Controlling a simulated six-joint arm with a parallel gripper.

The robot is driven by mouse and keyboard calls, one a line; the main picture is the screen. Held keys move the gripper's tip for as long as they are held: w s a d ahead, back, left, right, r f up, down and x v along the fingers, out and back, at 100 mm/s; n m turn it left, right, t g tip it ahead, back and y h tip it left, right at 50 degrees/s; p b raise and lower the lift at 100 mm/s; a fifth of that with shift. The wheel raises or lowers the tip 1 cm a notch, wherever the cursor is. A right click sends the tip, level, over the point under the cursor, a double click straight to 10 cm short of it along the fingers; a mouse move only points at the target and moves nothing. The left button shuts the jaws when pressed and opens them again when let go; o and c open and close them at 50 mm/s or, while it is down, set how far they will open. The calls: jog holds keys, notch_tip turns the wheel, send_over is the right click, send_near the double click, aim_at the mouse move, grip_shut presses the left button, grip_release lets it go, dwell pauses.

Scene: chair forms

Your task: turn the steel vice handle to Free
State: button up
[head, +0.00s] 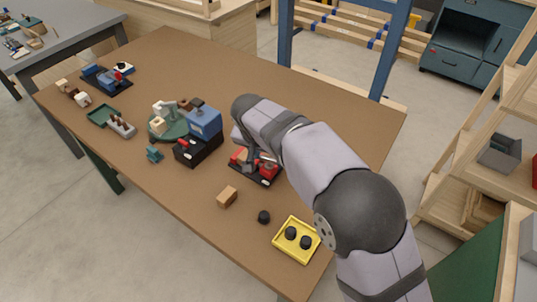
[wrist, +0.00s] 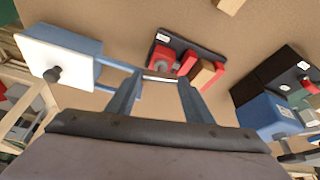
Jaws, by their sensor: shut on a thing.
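The red vice (wrist: 186,60) sits on a black base with a white label and has a wooden block (wrist: 203,73) between its red jaws. It also shows in the head view (head: 265,168), partly behind my arm. The steel handle (wrist: 160,78) is a short bright bar at the near side of the vice. My gripper (wrist: 159,83) is shut on this handle, with one finger at each end of the visible bar. In the head view my arm hides most of the gripper and the handle. The Free mark cannot be read.
A blue unit on a black base (head: 204,122) stands close left of the vice. A blue box with a white face (wrist: 62,55) is left in the wrist view. A yellow tray (head: 279,241), a dark knob (head: 264,217) and a wooden block (head: 227,197) lie in front.

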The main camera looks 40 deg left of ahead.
jog(key=shift+a+m+h, duration=0.1)
jog(key=shift+m+h, duration=0.4)
jog(key=shift+m, duration=0.7)
jog(key=o, duration=1)
jog(key=shift+o, duration=0.2)
jog(key=shift+r, duration=0.15)
jog(key=v, duration=0.7)
jog(key=shift+b, duration=0.3)
